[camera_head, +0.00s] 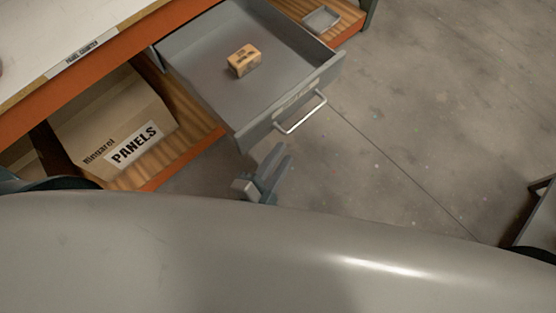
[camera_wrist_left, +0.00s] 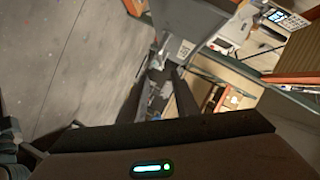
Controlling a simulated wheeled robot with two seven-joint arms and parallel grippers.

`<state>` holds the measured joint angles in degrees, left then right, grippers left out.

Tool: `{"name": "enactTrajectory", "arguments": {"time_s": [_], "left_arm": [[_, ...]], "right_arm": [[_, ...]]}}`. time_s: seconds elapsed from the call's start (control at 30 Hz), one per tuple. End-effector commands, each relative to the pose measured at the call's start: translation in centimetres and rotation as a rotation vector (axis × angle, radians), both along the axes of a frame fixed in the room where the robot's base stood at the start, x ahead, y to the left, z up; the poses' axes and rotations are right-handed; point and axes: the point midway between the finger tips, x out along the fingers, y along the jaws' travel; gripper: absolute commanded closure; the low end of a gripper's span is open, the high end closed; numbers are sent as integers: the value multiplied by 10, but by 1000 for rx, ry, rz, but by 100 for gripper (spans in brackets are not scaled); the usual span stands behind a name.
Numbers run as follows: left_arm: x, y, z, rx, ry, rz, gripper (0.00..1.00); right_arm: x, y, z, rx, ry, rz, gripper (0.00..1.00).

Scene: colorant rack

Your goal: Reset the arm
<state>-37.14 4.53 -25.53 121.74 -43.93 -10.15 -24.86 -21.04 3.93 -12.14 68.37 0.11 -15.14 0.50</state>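My left gripper (camera_head: 283,156) shows just beyond the edge of my own grey body, below the front of a pulled-out grey drawer (camera_head: 247,133). Its two fingers stand a little apart with nothing seen between them. In the left wrist view the fingers (camera_wrist_left: 165,72) also show apart, pointing toward the drawer. The gripper appears clear of the drawer's metal handle (camera_head: 301,112). Most of my left arm is hidden by my body. My right gripper is in neither view.
A small yellow-brown box (camera_head: 244,60) lies in the open drawer. A cardboard box (camera_head: 112,130) labelled PANELS sits on the wooden shelf left of it. A small metal tray (camera_head: 321,19) is at the top. The concrete floor (camera_head: 430,120) at right is mostly clear.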

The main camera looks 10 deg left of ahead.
Motion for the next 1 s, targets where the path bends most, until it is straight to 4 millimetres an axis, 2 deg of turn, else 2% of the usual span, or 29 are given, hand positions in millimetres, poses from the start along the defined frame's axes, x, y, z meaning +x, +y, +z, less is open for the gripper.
{"name": "enactTrajectory", "arguments": {"time_s": [0.2,0.83,1.0], "left_arm": [[-10,4,2,1,0,0,72],[-10,4,2,1,0,0,72],[-9,5,-14,-15,33,7,72]], "right_arm": [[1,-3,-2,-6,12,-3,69],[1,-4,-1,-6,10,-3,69],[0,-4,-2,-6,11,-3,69]]}}
